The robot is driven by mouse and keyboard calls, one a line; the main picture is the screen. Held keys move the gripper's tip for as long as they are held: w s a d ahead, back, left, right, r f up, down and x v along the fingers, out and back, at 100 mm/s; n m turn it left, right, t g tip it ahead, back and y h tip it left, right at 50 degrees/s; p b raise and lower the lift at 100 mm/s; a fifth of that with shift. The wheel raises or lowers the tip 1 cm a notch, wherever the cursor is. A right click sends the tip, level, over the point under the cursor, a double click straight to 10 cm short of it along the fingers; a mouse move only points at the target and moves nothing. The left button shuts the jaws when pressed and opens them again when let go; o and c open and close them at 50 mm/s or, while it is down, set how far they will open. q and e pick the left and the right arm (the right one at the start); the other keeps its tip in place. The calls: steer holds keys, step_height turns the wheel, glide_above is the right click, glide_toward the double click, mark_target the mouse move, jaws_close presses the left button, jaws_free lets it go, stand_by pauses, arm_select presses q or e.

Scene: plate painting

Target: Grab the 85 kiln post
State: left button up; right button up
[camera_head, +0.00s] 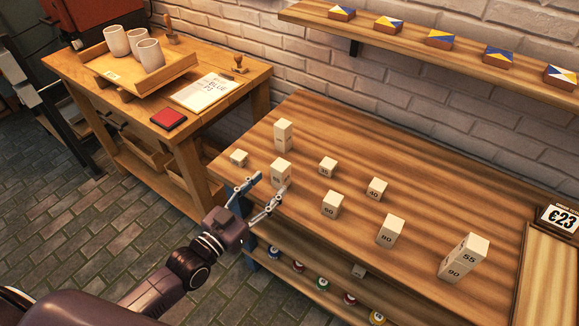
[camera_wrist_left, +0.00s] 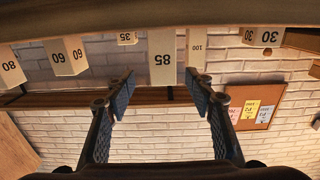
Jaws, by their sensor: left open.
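The 85 kiln post (camera_head: 281,167) is a pale block standing upright near the front edge of the wooden table. In the left wrist view, which looks upside down, the 85 post (camera_wrist_left: 161,55) shows its number clearly and lies between the fingers' lines. My left gripper (camera_head: 269,184) is open and empty, its fingertips at the post's near side. In the left wrist view the fingers (camera_wrist_left: 160,80) are spread, with the post ahead of them. Contact cannot be told. My right gripper is not in view.
The 30 post (camera_head: 238,158) stands left of the 85 post and the 100 post (camera_head: 283,134) behind it. The 35 (camera_head: 327,167), 60 (camera_head: 332,205), 40 (camera_head: 376,189) and 80 (camera_head: 390,231) posts stand to the right.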

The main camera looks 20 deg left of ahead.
mark_target(276, 174)
arm_select(q)
steer(key=shift+w+d+r, duration=0.1)
steer(key=shift+w+r, duration=0.05)
steer(key=shift+w, duration=0.2)
steer(key=shift+x, duration=0.9)
steer(key=p+x, duration=0.1)
steer(key=x, duration=0.3)
steer(key=shift+w, duration=0.25)
steer(key=shift+c, duration=0.7)
steer(key=c, duration=0.5)
steer(key=shift+r, duration=0.1)
jaws_close()
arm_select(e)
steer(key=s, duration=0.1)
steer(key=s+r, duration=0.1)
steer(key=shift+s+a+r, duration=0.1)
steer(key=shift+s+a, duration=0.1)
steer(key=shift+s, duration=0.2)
